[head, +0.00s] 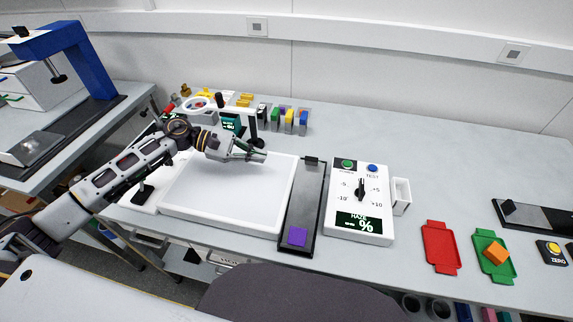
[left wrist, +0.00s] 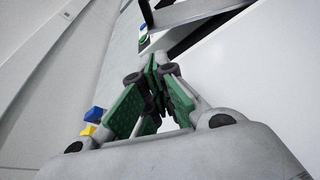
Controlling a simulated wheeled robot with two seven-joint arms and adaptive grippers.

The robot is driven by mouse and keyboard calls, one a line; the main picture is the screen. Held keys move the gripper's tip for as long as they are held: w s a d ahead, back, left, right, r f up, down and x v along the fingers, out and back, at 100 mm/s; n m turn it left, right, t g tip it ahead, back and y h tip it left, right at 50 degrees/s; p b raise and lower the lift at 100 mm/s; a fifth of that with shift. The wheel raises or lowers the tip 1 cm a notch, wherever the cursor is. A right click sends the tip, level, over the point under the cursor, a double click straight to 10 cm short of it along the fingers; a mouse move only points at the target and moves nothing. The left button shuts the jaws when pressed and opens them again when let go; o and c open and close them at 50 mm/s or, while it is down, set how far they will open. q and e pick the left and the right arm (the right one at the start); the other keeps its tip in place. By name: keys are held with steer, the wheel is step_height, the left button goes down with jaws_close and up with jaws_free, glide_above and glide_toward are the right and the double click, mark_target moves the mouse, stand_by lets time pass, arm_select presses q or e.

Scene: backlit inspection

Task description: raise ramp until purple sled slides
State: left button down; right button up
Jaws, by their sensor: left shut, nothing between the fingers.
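The purple sled (head: 297,236) lies at the near end of a long dark ramp (head: 304,203) on the table in the head view. A small black block (head: 312,161) sits at the ramp's far end. The ramp looks flat or nearly flat. My left gripper (head: 263,156) is shut and empty above the far right part of the white light panel, left of the ramp's far end and apart from it. In the left wrist view its green-padded fingers (left wrist: 152,95) are closed together. My right gripper is not in view.
A white control box (head: 360,201) with a knob and a "HAZE" display stands right of the ramp. The white light panel (head: 225,195) is left of it. Red (head: 440,247) and green (head: 492,262) trays lie at right, an orange block (head: 496,252) on the green one.

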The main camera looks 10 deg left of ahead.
mark_target(290, 173)
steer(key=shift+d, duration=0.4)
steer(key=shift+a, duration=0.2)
arm_select(q)
steer(key=shift+d, duration=0.2)
steer(key=shift+w+d+f, duration=0.1)
steer(key=shift+d+f, duration=0.05)
steer(key=shift+d, duration=0.4)
steer(key=p+x, duration=0.2)
steer(key=x, duration=0.6)
steer(key=shift+d+f, duration=0.15)
steer(key=shift+d, duration=0.05)
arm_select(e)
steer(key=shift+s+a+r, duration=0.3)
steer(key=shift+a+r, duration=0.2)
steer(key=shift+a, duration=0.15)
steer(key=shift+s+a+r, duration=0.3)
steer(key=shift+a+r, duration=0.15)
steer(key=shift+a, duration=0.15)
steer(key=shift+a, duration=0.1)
